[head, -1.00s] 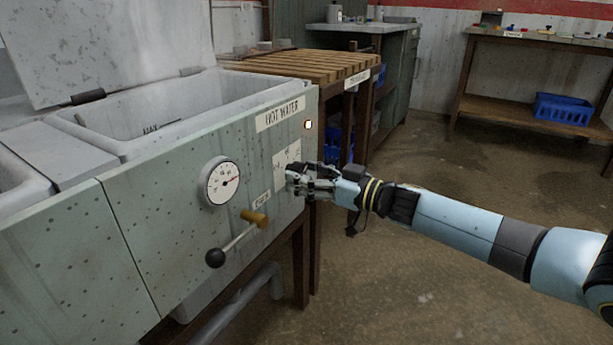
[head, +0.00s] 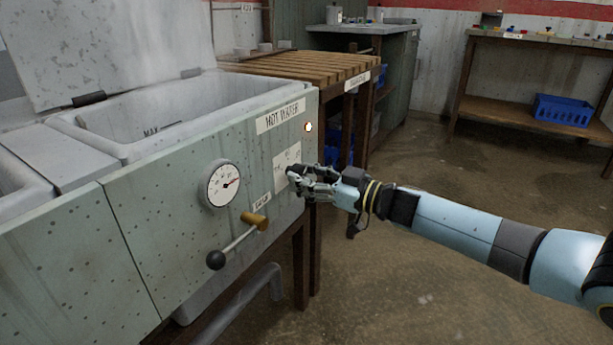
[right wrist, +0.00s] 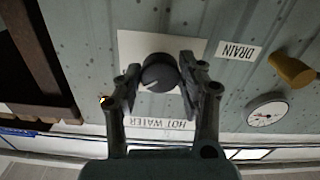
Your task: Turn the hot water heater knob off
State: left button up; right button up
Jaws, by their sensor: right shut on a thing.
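The hot water heater knob (right wrist: 160,73) is a dark round knob with a pale pointer line, on a white dial plate on the green panel. My right gripper (right wrist: 160,75) has its fingers on both sides of the knob and is shut on it. In the head view my right gripper (head: 296,181) is at the right end of the panel and hides the knob; part of the white dial plate (head: 287,160) shows beside it. A "HOT WATER" label (head: 281,116) is above the plate, and a small lit lamp (head: 308,127) glows near it. My left gripper is not in view.
A round gauge (head: 223,184) and a drain lever with a black ball end (head: 215,260) are on the panel left of my gripper. A slatted wooden table (head: 300,65) stands behind the sink unit. The floor at right is clear.

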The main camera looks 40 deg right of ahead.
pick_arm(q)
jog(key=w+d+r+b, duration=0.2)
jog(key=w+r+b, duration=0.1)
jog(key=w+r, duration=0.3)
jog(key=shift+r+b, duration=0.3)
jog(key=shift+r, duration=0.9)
pick_arm(e)
jog(key=shift+d+n, duration=0.1)
jog(key=shift+n, duration=11.1)
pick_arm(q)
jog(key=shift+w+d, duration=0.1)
pick_arm(e)
jog(key=o, duration=1.1)
jog(key=shift+r, duration=0.1)
jog(key=shift+o, duration=0.2)
